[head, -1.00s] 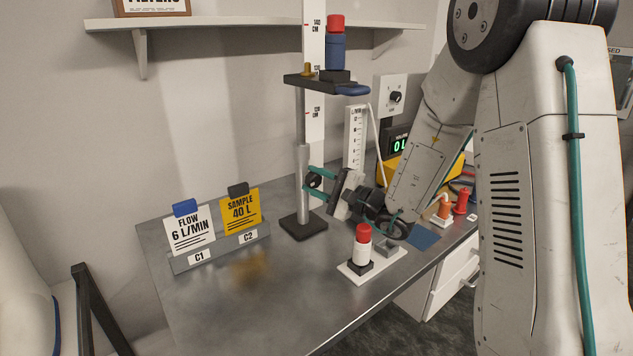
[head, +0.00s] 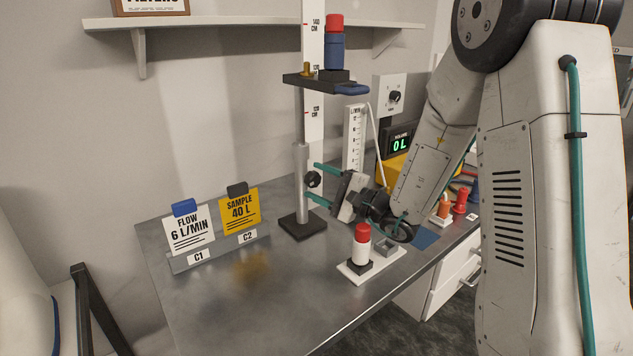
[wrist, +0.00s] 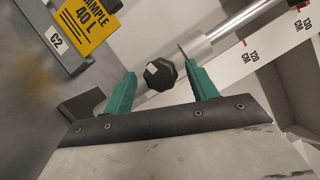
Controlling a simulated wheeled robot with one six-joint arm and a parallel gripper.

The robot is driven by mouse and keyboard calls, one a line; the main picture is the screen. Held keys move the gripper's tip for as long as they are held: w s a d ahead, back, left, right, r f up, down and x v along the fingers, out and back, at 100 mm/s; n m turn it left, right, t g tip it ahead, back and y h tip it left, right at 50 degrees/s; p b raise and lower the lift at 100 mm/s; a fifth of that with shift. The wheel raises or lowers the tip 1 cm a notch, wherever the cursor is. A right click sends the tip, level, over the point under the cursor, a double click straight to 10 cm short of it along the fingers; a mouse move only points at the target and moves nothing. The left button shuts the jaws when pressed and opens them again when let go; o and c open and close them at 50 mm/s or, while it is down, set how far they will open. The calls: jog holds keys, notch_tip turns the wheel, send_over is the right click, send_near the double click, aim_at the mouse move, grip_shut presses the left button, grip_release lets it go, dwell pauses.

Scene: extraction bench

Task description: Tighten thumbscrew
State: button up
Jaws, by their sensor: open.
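The thumbscrew is a black lobed knob (head: 313,179) on the side of the silver stand column (head: 301,190). In the wrist view the knob (wrist: 160,74) shows a pale mark on its face and lies between the two green fingers. My gripper (head: 317,182) is open, with one finger above the knob and one below it in the head view. Gaps show between the knob and both fingers in the wrist view (wrist: 159,86). The column's thin upper rod carries a black platform (head: 318,83) with a blue, red-capped cylinder (head: 335,45).
A white scale (head: 314,120) stands behind the column. The column's dark base (head: 303,225) rests on the metal bench (head: 215,300). A card holder (head: 222,252) is to the left. A white, red-capped cylinder (head: 361,246) stands on a small plate in front.

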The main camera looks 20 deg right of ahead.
jog(key=v, duration=0.6)
jog(key=shift+s+d, duration=0.15)
jog(key=shift+s, duration=0.1)
jog(key=shift+f, duration=0.1)
